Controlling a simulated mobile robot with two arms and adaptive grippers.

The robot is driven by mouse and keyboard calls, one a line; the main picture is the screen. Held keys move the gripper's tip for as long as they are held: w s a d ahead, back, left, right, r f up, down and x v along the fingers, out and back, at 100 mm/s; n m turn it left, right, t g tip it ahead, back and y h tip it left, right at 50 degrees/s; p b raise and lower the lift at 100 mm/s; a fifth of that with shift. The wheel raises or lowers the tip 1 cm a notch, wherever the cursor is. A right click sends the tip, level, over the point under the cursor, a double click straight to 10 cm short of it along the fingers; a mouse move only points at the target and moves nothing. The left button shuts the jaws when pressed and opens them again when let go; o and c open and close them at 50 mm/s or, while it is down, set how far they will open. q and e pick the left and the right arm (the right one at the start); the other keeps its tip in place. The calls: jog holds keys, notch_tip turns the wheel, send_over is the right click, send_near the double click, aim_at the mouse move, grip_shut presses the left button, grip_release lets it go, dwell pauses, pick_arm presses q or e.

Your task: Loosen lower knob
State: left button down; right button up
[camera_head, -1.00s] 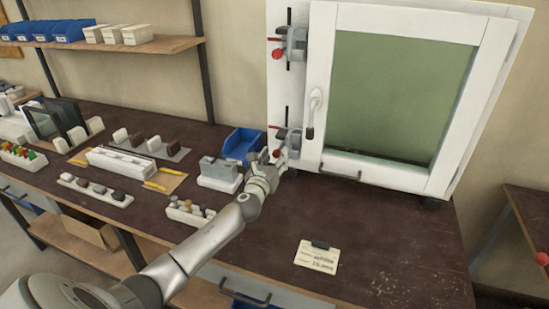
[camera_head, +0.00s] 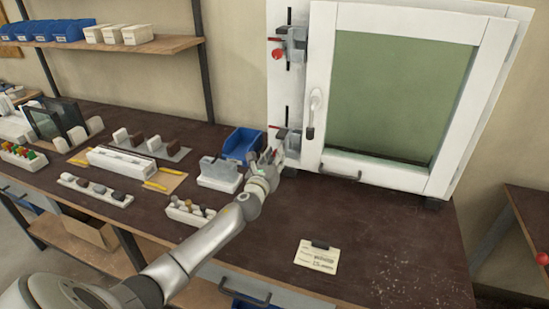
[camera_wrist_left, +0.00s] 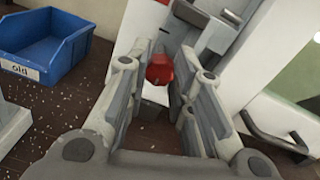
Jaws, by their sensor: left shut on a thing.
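The lower knob is red and shows in the left wrist view (camera_wrist_left: 159,72) between the finger ends of my left gripper (camera_wrist_left: 162,66). The fingers are shut on it from both sides. In the head view, my left gripper (camera_head: 274,160) is at the lower clamp (camera_head: 291,143), and its fingers hide most of the knob. The lower clamp is grey and sits on the white frame post, left of the door handle. The upper clamp (camera_head: 294,45) has a red knob (camera_head: 278,55) too, with nothing touching it. My right gripper is out of view.
A blue bin (camera_head: 241,144) and a grey fixture block (camera_head: 219,173) stand close left of the gripper.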

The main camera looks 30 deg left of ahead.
pick_arm(q)
jog(key=n+p, duration=0.1)
jog(key=n, duration=2)
jog(key=shift+a+h, duration=0.15)
jog(key=shift+h, duration=0.15)
dwell(0.4)
jog(key=c, duration=1.2)
grip_release()
jog(key=shift+c, duration=0.2)
jog(key=shift+s, duration=0.1)
